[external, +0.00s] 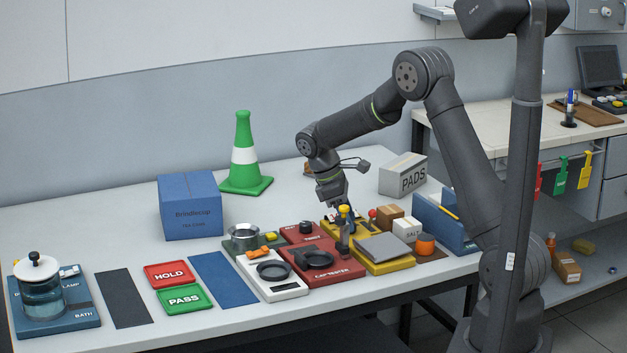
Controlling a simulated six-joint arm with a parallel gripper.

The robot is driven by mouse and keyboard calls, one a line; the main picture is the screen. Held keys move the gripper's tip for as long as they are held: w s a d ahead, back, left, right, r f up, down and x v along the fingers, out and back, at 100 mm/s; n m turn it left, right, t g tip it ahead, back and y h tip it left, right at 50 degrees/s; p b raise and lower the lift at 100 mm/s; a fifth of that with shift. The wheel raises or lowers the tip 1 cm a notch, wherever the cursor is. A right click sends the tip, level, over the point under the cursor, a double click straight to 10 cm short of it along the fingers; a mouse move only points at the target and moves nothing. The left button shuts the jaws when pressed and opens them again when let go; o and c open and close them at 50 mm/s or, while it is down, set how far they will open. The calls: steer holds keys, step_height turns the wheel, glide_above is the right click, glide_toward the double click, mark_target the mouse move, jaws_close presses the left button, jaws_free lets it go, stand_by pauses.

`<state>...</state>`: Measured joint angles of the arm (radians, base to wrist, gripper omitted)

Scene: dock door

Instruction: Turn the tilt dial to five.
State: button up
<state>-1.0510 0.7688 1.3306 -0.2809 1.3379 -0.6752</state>
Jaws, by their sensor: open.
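My gripper (343,219) points down over the back left part of a yellow device (396,267) with a sloped grey plate (384,247). It is open, with no object seen held in it. A yellow knob (344,209) shows right at the fingers; I cannot tell whether they touch it. A black round knob (306,227) sits on a small red panel (291,239) left of the gripper. I cannot make out which control is the tilt dial. No dial numbers or pointer are readable, and the gripper and wrist hide part of the yellow device.
A red tester (347,277) and a white unit (292,290) stand left of the yellow device. Small boxes, an orange-topped jar (425,244) and a blue holder (433,222) crowd its right. A blue box (190,208) and green cone (244,160) stand behind.

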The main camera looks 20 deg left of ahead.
steer(key=v, duration=1.6)
steer(key=shift+r, duration=0.4)
steer(key=shift+f, duration=0.15)
steer(key=x, duration=1.7)
steer(key=shift+f, duration=0.15)
steer(key=shift+a, duration=0.1)
